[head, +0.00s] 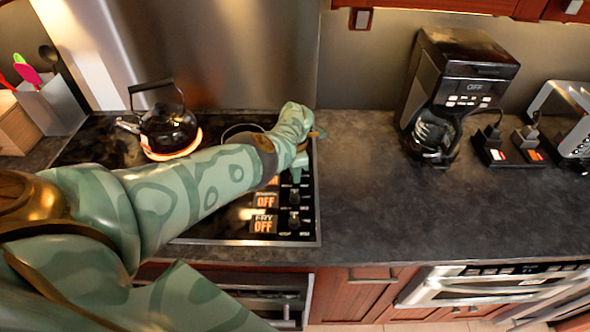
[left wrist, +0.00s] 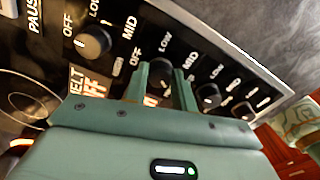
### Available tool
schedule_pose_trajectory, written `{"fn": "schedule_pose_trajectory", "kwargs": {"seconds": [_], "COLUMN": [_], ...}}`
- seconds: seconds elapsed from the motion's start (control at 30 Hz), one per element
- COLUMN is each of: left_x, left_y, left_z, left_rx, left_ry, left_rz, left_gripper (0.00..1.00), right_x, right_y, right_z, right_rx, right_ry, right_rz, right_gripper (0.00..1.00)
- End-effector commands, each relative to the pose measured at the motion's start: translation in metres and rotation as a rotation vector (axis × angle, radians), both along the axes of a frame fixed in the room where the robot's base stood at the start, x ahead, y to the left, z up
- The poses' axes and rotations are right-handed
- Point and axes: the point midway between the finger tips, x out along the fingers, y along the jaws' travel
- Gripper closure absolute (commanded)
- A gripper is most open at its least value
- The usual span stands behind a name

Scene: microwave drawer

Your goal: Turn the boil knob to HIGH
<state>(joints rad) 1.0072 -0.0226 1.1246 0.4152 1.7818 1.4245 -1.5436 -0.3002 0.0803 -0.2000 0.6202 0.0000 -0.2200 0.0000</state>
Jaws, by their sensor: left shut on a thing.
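The stove's control strip (left wrist: 125,22) has several black knobs in a row. In the left wrist view, my left gripper (left wrist: 160,90) is shut on a dark knob (left wrist: 159,72), with one finger on each side of it. I take this as the boil knob: it sits between the MELT knob (left wrist: 92,43) and another knob (left wrist: 208,95). Its own name display is mostly hidden behind a finger, so its setting cannot be read. My right gripper is not in view.
A black kettle (head: 168,128) stands on a glowing burner (head: 172,151) at the back left. The FRY display (head: 264,223) reads OFF.

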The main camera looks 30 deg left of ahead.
Motion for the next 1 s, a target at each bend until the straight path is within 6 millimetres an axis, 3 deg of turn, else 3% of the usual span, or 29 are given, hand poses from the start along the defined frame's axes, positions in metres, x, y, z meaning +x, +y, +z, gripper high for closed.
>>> {"fn": "schedule_pose_trajectory", "kwargs": {"seconds": [0.47,0.5,0.57,0.87,1.0], "left_x": [0.001,0.001,0.001,0.0,0.0], "left_y": [0.0,0.0,0.0,0.0,0.0], "left_z": [0.0,0.0,0.0,0.001,0.017], "left_rx": [0.0,0.0,0.0,0.001,0.0], "left_ry": [-0.001,-0.001,-0.001,-0.001,-0.001], "left_rz": [-0.017,-0.017,-0.017,-0.015,-0.014], "left_gripper": [0.96,0.71,0.54,0.52,0.52], "right_x": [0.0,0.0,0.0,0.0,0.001], "right_y": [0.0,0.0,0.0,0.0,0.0], "right_z": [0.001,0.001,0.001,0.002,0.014], "right_rx": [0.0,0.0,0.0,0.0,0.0], "right_ry": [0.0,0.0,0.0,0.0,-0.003], "right_rz": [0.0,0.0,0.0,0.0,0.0], "right_gripper": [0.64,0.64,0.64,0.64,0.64]}}
